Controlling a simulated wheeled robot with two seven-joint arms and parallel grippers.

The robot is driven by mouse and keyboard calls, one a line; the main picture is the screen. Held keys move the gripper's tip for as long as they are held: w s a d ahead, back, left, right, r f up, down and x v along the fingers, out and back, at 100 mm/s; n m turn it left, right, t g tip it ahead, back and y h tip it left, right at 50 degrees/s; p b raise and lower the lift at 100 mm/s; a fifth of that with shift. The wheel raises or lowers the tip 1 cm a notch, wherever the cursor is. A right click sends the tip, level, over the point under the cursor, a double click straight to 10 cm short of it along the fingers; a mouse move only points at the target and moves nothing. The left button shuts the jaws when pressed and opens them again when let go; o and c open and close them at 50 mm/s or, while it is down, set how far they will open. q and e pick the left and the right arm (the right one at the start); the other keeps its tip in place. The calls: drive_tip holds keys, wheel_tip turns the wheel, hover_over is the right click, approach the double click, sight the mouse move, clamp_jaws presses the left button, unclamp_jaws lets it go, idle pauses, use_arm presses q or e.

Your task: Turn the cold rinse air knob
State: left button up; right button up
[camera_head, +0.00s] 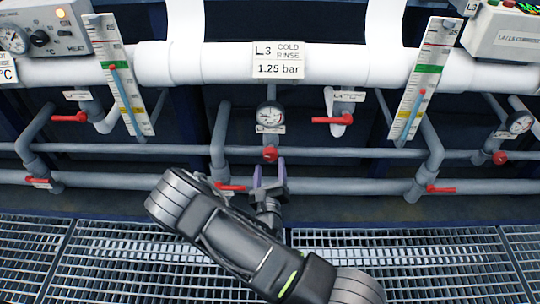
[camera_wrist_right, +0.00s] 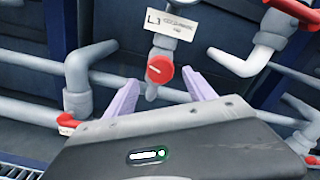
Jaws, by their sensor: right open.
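The cold rinse air knob is a small round red knob (camera_head: 270,154) on a grey vertical pipe, below a round pressure gauge (camera_head: 270,115) and under the sign "L3 COLD RINSE 1.25 bar" (camera_head: 278,61). In the right wrist view the red knob (camera_wrist_right: 159,69) has a white mark and sits just beyond and between the fingertips. My right gripper (camera_head: 269,170) is open, its two purple fingers pointing up at the knob from below. In the wrist view the fingers (camera_wrist_right: 165,88) stand apart on either side, with nothing between them gripped. My left gripper is not in view.
Red lever handles (camera_head: 333,120) sit on nearby pipes, one (camera_head: 230,187) just left of my gripper. Grey horizontal pipes (camera_head: 350,153) run behind. Another red knob (camera_head: 499,157) is at the far right. Metal grating (camera_head: 400,262) covers the floor.

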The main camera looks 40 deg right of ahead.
sight(271, 157)
drive_tip(key=b+x, duration=0.1)
drive_tip(key=x, duration=0.5)
drive_tip(key=shift+c, duration=0.2)
drive_tip(key=c, duration=1.3)
